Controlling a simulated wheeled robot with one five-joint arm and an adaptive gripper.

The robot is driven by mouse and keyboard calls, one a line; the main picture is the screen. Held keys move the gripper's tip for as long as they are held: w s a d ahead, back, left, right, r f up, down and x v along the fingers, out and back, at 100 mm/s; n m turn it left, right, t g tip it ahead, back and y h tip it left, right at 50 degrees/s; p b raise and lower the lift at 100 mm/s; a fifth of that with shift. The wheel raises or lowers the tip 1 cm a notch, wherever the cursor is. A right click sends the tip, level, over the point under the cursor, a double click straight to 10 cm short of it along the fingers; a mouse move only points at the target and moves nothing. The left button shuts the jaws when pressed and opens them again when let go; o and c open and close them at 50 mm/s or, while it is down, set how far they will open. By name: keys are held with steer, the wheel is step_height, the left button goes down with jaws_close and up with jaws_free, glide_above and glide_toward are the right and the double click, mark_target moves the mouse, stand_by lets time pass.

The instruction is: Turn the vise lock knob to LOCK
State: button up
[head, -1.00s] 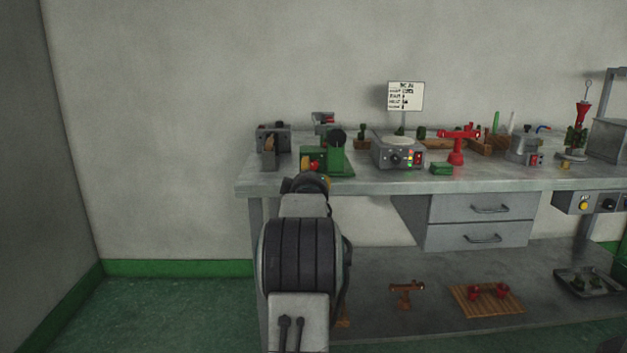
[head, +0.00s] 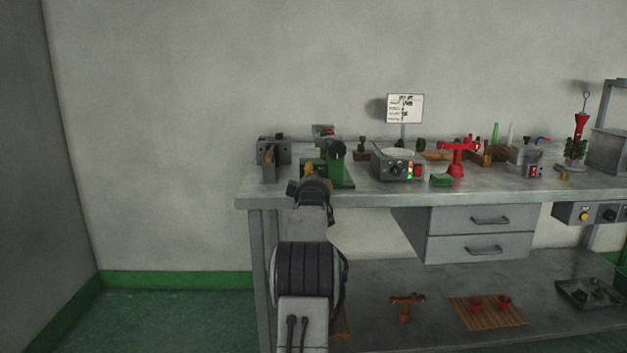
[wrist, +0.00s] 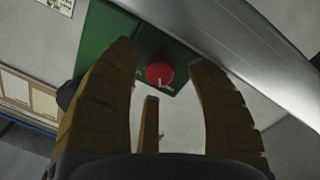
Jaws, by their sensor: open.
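The green vise (head: 345,176) stands near the left end of the bench top, in front of my arm in the head view. In the wrist view, its green plate (wrist: 98,45) carries a round red knob (wrist: 160,74) with a small white mark beside or on its lower edge. I cannot read any lettering there. My gripper (wrist: 165,58) is open, with brown fingers either side of the knob in the picture and a third finger below it. No contact shows. In the head view my arm hides the knob.
A silvery bar (wrist: 215,45) crosses the wrist view close to the right finger. On the bench (head: 375,200), a grey device (head: 273,152) stands left of the vise and a control box (head: 396,166) right of it. A red stand (head: 459,160) is farther right.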

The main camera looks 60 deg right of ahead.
steer(key=shift+w+d, duration=0.1)
steer(key=shift+d, duration=0.05)
stand_by(0.3)
jaws_close()
